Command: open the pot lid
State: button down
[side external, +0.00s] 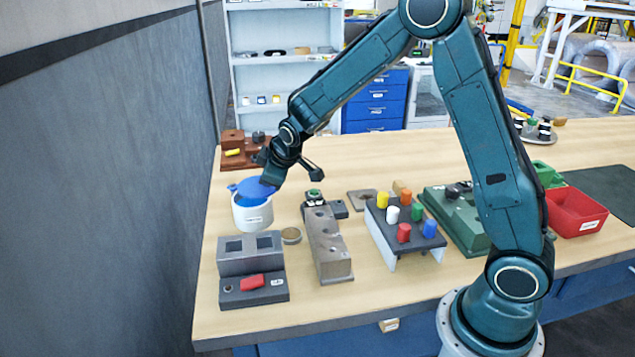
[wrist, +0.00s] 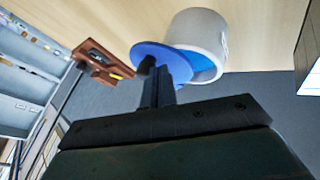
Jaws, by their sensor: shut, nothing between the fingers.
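The white pot (side external: 252,215) stands at the left end of the table and also shows in the wrist view (wrist: 205,30). Its blue lid (side external: 256,187) is tilted, with part of the blue inside of the pot showing below it. In the wrist view the lid (wrist: 170,58) is apart from the rim on one side. My gripper (side external: 267,178) is at the lid from above, and in the wrist view its shut fingers (wrist: 156,72) overlap the lid. Nothing shows between the fingers. Whether the fingertips touch the lid is hard to tell.
A peg board (side external: 405,220) with several coloured pegs stands further right. A wall is close on the left.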

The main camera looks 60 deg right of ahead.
jog(key=shift+w+d+n+y, duration=0.25)
jog(key=shift+d+n+y, duration=0.1)
jog(key=shift+d+n, duration=0.3)
jog(key=shift+w+d+n+y, duration=0.2)
jog(key=shift+d+n+y, duration=0.15)
jog(key=shift+d+n, duration=0.25)
jog(key=w+d+n+y, duration=0.2)
jog(key=n, duration=0.1)
jog(key=shift+d, duration=0.15)
jog(key=shift+w+d+n+g+y, duration=0.15)
jog(key=shift+w+d+n+y, duration=0.3)
jog(key=shift+w+n, duration=0.35)
jog(key=shift+w+d+n+g+y, duration=0.1)
jog(key=shift+w+d+n+y, duration=0.2)
jog(key=shift+w+n+y, duration=0.4)
jog(key=shift+w+d+n+g+y, duration=0.15)
jog(key=shift+w+d+n+y, duration=0.2)
jog(key=shift+w+n, duration=0.55)
jog(key=shift+s, duration=0.15)
